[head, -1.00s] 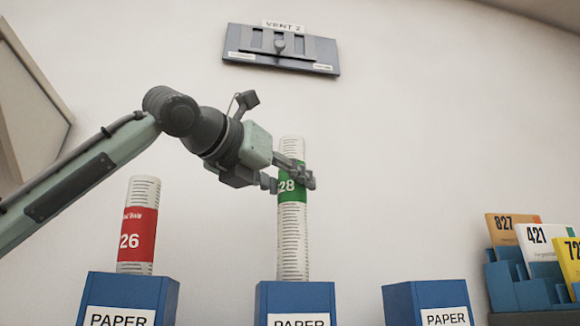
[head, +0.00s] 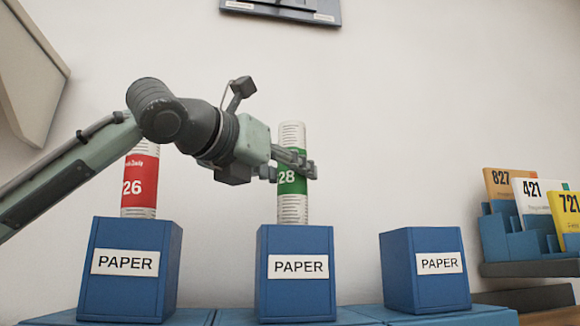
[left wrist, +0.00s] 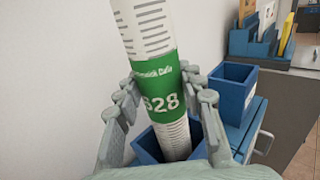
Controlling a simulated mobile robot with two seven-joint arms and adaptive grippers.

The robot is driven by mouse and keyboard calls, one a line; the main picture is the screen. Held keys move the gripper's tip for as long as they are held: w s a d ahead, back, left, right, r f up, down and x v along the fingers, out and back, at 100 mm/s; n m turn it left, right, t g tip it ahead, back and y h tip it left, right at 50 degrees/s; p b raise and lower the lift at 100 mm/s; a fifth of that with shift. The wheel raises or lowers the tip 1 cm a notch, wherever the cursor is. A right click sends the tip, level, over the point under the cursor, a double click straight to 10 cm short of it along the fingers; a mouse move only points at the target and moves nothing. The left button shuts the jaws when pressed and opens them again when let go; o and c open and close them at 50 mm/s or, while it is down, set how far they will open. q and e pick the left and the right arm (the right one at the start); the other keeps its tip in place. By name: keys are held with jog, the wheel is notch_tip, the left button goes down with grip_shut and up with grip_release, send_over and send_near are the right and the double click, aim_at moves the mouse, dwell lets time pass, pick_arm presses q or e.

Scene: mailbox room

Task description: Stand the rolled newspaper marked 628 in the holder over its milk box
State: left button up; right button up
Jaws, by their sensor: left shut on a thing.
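The rolled newspaper with the green band (head: 292,209) stands nearly upright at the middle blue holder (head: 296,296) marked PAPER. Its band shows 28 in the head view and 628 in the left wrist view (left wrist: 157,88). My left gripper (head: 298,170) is shut around it at the green band. In the left wrist view its lower end goes down inside the blue holder (left wrist: 147,149), so its bottom is hidden. The milk boxes' markings are not visible. My right gripper is not in view.
A red-banded rolled newspaper (head: 140,187) stands in the left PAPER holder (head: 128,290), behind my left arm. The right PAPER holder (head: 424,290) looks empty. A rack (head: 520,242) with numbered cards stands at the far right.

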pick_arm(q)
jog(key=o, duration=1.3)
jog(key=shift+o, duration=0.2)
jog(key=v, duration=1.2)
